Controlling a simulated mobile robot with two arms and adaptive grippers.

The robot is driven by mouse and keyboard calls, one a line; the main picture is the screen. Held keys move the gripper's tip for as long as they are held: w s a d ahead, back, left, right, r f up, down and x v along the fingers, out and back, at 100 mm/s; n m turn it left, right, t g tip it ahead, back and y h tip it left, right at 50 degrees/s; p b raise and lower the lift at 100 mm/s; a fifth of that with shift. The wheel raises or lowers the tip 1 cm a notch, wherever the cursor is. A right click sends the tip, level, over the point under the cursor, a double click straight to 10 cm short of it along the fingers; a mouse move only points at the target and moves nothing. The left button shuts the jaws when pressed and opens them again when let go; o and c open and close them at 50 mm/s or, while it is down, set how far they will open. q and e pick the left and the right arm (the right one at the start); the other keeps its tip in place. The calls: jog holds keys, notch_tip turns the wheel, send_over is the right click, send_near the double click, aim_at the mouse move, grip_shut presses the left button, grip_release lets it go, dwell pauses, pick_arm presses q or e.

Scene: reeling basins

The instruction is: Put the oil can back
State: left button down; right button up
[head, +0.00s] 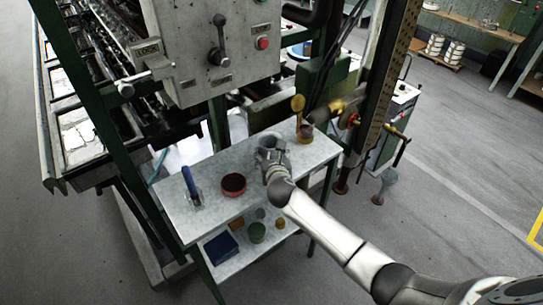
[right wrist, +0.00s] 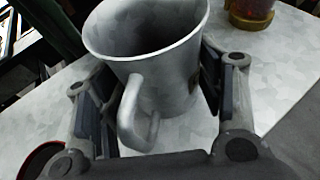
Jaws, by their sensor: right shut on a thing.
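A grey metal mug-shaped vessel (right wrist: 150,50) with a side handle stands between the fingers of my right gripper (right wrist: 165,100) in the right wrist view. In the head view the right gripper (head: 275,163) is at the back right part of the metal bench top (head: 210,205), around the same grey vessel (head: 270,142). The gripper is shut on it. The vessel is upright, at or just above the bench; I cannot tell which. I cannot tell for certain which thing is the oil can. My left gripper is not in view.
A brass-based reddish item (head: 305,132) stands right of the vessel. A red round tin (head: 233,184) and a blue-handled tool (head: 190,183) are to the left. The lower shelf holds a blue box (head: 221,247) and a green cup (head: 257,232). A grey control box (head: 215,50) hangs behind.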

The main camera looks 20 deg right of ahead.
jog(key=o, duration=1.2)
jog(key=shift+r, duration=0.1)
jog(key=v, duration=1.2)
